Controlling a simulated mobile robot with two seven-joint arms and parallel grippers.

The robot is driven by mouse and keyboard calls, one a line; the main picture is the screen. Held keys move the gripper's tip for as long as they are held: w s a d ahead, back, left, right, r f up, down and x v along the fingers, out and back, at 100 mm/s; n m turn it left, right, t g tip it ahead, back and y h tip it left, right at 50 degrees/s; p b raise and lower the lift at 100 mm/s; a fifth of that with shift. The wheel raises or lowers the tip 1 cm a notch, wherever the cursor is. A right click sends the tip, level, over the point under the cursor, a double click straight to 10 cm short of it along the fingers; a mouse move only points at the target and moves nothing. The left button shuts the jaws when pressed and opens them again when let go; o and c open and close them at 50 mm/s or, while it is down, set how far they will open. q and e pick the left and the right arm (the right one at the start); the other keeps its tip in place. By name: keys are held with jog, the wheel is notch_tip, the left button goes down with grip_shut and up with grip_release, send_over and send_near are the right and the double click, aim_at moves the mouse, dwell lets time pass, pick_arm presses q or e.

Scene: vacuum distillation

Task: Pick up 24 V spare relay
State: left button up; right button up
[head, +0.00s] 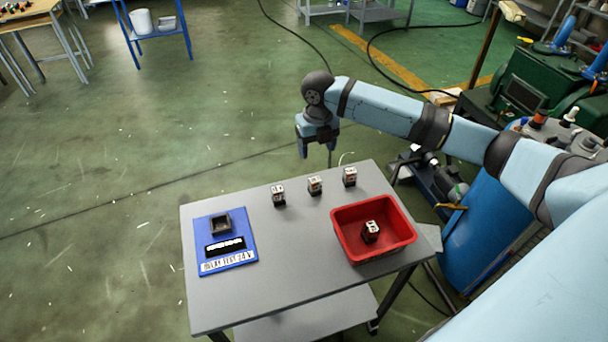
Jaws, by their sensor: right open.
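Several small relays with dark bases and pale labelled tops are in the head view. Three stand in a row along the back of the grey table: a left relay (278,195), a middle relay (315,186) and a right relay (349,177). Another relay (371,232) is inside the red bin (343,243). The labels are too small to tell which is the 24 V spare. My right gripper (317,150) is open and empty, pointing down beyond the table's back edge, apart from the relays. My left gripper is not in view.
The grey table (290,285) has a blue relay test board (246,239) with a dark socket at its left. Its middle and front are clear. Green machinery (545,75) and a blue cylinder (490,235) stand to the right.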

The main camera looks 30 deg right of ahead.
send_over(315, 179)
jog(key=f, duration=0.7)
jog(key=shift+s+a+f, duration=0.15)
jog(key=shift+s+f, duration=0.2)
jog(key=shift+s, duration=0.05)
jog(key=shift+f, duration=0.5)
jog(key=f, duration=0.5)
jog(key=shift+w, duration=0.3)
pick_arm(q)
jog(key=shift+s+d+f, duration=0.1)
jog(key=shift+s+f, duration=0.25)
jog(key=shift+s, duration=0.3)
pick_arm(e)
jog(key=shift+r, duration=0.1)
jog(key=c, duration=1)
